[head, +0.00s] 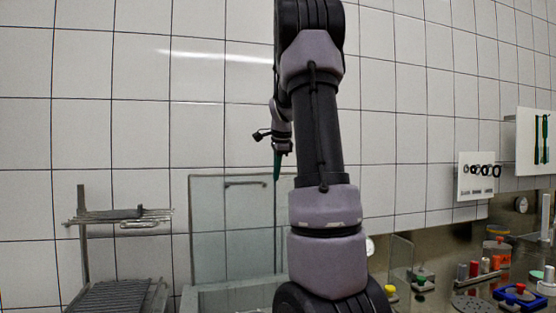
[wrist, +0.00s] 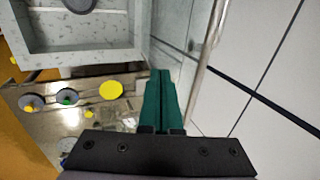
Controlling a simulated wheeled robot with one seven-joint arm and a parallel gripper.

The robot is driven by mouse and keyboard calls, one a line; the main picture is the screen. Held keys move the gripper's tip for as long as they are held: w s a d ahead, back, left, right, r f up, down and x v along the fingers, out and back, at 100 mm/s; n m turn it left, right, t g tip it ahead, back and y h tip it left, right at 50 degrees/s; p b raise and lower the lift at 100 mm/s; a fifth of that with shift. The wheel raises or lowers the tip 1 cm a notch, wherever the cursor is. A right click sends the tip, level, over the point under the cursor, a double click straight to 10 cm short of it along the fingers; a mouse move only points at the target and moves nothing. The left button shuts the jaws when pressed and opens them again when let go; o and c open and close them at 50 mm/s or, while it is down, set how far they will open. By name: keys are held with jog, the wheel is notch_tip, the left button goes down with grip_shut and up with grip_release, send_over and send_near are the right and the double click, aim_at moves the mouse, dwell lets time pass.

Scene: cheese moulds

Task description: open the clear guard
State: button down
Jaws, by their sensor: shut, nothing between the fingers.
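The clear guard (head: 220,235) is a see-through upright panel in the lower middle of the head view, partly hidden on its right by my arm. A thin horizontal handle bar (head: 245,184) runs near its top edge. In the wrist view the guard (wrist: 178,28) stands beside the fingers, with what looks like its bar (wrist: 205,60) just right of them. My gripper (head: 277,176) points down near the guard's upper right in the head view. Its green fingers (wrist: 163,74) are together and empty. I cannot tell whether they touch the bar.
A grey speckled basin (wrist: 75,60) lies behind the guard. A wire rack (head: 120,217) stands at left. The counter at right holds several small items, including an orange-labelled jar (head: 497,250) and a blue-and-red piece (head: 520,295). The tiled wall (head: 110,130) is close behind.

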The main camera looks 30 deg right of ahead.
jog(key=shift+w+d+r, duration=0.1)
jog(key=shift+w+d, duration=0.05)
jog(key=shift+w, duration=0.45)
jog(key=shift+w+d+r, duration=0.15)
jog(key=shift+w+d, duration=0.05)
jog(key=shift+w, duration=0.45)
jog(key=shift+w+d+r, duration=0.1)
jog(key=shift+w+d, duration=0.05)
jog(key=shift+w, duration=0.45)
jog(key=w+d, duration=0.2)
jog(key=w, duration=0.7)
jog(key=shift+w+d+r, duration=0.2)
jog(key=shift+d+r, duration=0.15)
jog(key=shift+r, duration=0.05)
